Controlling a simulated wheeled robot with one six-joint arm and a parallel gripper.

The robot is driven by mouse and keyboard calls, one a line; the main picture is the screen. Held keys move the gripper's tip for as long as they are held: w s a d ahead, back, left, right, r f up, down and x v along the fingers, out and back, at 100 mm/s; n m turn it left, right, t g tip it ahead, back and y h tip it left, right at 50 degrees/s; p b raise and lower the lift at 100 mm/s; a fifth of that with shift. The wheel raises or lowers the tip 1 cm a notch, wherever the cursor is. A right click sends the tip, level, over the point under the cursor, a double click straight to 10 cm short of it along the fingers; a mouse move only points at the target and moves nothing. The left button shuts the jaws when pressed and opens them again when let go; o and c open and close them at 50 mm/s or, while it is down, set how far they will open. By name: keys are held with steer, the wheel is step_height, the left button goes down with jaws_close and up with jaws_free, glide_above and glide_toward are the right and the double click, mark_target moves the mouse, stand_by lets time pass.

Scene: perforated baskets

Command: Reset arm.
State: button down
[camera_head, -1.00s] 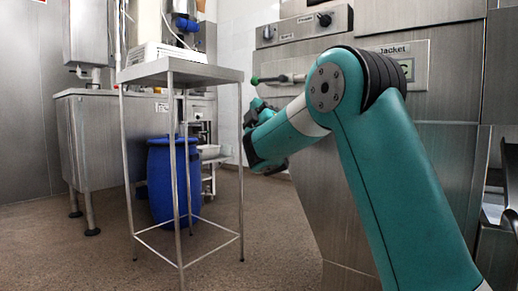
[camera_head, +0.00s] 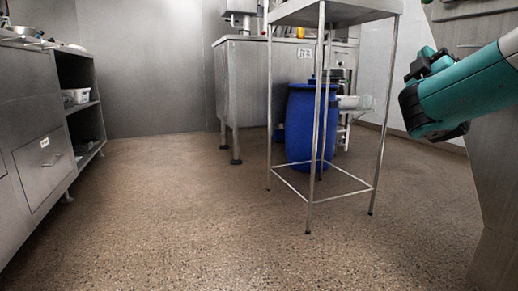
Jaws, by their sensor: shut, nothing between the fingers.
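My teal arm reaches in from the right edge, bent over the floor in front of the steel cabinet. My gripper (camera_head: 430,63) is the dark part at the arm's end, seen small and partly hidden behind the teal wrist. It is shut and holds nothing. It hangs in the air to the right of a steel stand, apart from it in the picture. No perforated basket can be made out for certain.
A tall steel stand (camera_head: 317,187) with thin legs is left of my arm. Behind it are a blue barrel (camera_head: 299,130) and a steel sink unit (camera_head: 245,80). Steel cabinets (camera_head: 38,130) with a shelf of white containers (camera_head: 76,96) line the left. The middle floor is clear.

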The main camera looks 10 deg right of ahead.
steer(key=s+a+f+m+g+y+p, duration=0.15)
steer(key=s+a+g+y+p, duration=0.25)
steer(key=a+g+y+p, duration=0.4)
steer(key=s+a+f+m+g+y+p, duration=0.1)
steer(key=s+a+m+g+y+p, duration=0.15)
steer(key=s+a+g+p, duration=0.55)
steer(key=s+a+r+n+g+y+p, duration=0.1)
steer(key=s+a+n+g+y+p, duration=0.1)
steer(key=s+a+g+p, duration=0.5)
steer(key=s+a+r+n+y+p, duration=0.1)
steer(key=s+a+n+y+p, duration=0.25)
steer(key=s, duration=0.75)
step_height(320, 180, up, 38)
steer(key=s+g+h+p, duration=0.1)
steer(key=p, duration=3.7)
steer(key=shift+s+a+f+m, duration=0.25)
steer(key=shift+s+a+m, duration=0.1)
steer(key=shift+a, duration=0.05)
